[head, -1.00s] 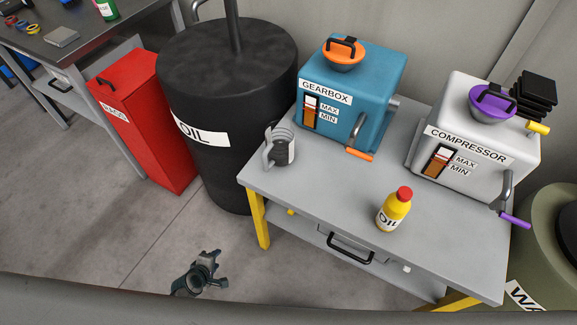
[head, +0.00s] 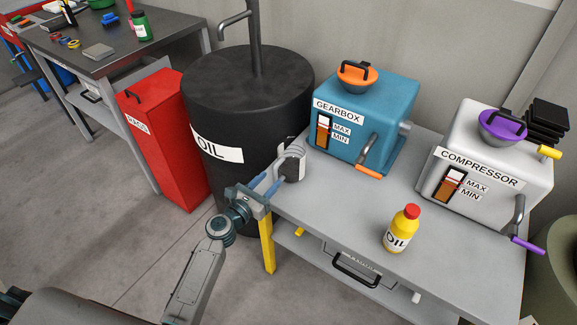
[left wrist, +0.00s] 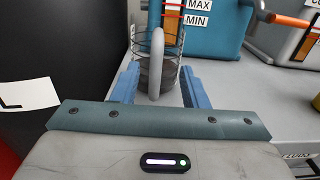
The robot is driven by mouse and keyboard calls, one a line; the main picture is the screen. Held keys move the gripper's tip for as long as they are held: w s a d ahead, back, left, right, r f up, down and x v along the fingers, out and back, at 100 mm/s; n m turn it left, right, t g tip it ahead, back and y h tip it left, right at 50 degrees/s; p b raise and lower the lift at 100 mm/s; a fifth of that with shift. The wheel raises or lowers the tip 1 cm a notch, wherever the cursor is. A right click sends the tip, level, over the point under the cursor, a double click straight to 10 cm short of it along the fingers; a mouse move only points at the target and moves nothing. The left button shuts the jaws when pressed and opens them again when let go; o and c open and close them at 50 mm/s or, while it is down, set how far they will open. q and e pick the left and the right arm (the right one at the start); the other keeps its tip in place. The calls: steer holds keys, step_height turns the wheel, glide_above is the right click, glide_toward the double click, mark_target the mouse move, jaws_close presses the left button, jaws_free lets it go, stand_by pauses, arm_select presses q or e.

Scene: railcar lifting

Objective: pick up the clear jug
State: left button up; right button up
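The clear jug (head: 291,165) stands upright on the grey bench's back left corner, in front of the gearbox. It has dark ring marks and a pale handle. My left gripper (head: 268,184) is at the bench's left edge, pointing at the jug. In the left wrist view the jug (left wrist: 170,70) stands ahead, with its upright handle facing me between the two blue fingers of the gripper (left wrist: 159,82). The fingers are open and apart, with a gap on each side of the handle. My right gripper is not in view.
The blue gearbox (head: 362,118) is right behind the jug. The black oil drum (head: 245,105) stands close on the left. A yellow oil bottle (head: 402,229) and the white compressor (head: 487,155) are further right on the bench (head: 335,205). The bench front between jug and bottle is clear.

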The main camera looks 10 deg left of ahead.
mark_target(274, 175)
arm_select(q)
steer(key=x, duration=0.5)
steer(key=shift+w+a+f, duration=0.15)
steer(key=shift+w, duration=0.15)
steer(key=shift+s, duration=0.1)
jaws_close()
